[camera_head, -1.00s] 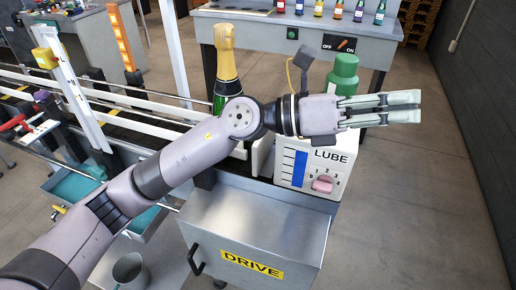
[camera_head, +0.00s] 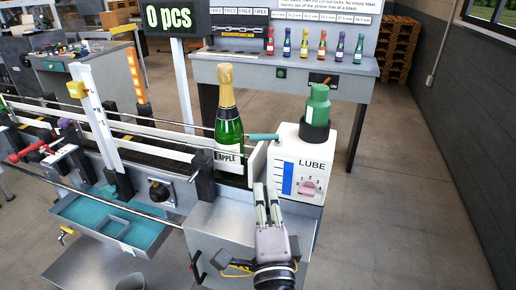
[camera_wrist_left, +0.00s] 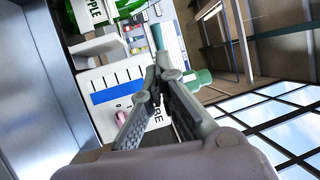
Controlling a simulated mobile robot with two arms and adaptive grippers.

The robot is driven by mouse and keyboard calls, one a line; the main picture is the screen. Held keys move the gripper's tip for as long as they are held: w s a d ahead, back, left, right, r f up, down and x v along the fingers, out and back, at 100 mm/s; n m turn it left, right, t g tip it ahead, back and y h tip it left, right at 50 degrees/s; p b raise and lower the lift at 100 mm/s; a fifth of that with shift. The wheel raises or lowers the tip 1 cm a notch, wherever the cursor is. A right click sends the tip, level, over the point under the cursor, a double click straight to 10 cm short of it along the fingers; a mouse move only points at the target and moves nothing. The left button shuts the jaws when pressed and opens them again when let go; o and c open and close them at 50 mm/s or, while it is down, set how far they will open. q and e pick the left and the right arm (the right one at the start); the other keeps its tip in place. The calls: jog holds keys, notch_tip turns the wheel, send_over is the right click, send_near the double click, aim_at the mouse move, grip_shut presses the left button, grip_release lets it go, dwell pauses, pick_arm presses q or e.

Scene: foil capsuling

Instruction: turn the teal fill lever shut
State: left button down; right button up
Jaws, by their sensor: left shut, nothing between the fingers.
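The teal fill lever (camera_head: 263,137) sticks out to the left from the upper side of the white LUBE box (camera_head: 287,155), lying about level. A teal rod, likely the same lever, shows in the left wrist view (camera_wrist_left: 157,38) just beyond the fingertips. My left gripper (camera_head: 266,188) is in front of the box's lower left, below the lever and apart from it in the head view. Its fingers are together and empty, pointing up in the picture; they also show in the left wrist view (camera_wrist_left: 156,76). My right gripper is out of view.
A green bottle (camera_head: 228,125) with a gold top stands left of the lever on the conveyor. A green canister (camera_head: 317,104) sits on the LUBE box, with a pink dial (camera_head: 309,188) on its front. A grey bench (camera_head: 222,63) with small bottles stands behind. Floor at right is clear.

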aim_at(259, 138)
pick_arm(q)
jog(key=p+x, duration=0.3)
jog(key=x, duration=0.9)
jog(key=shift+w+r+p, duration=0.1)
jog(key=shift+w+p, duration=0.15)
jog(key=shift+p, duration=0.1)
jog(key=shift+w, duration=0.4)
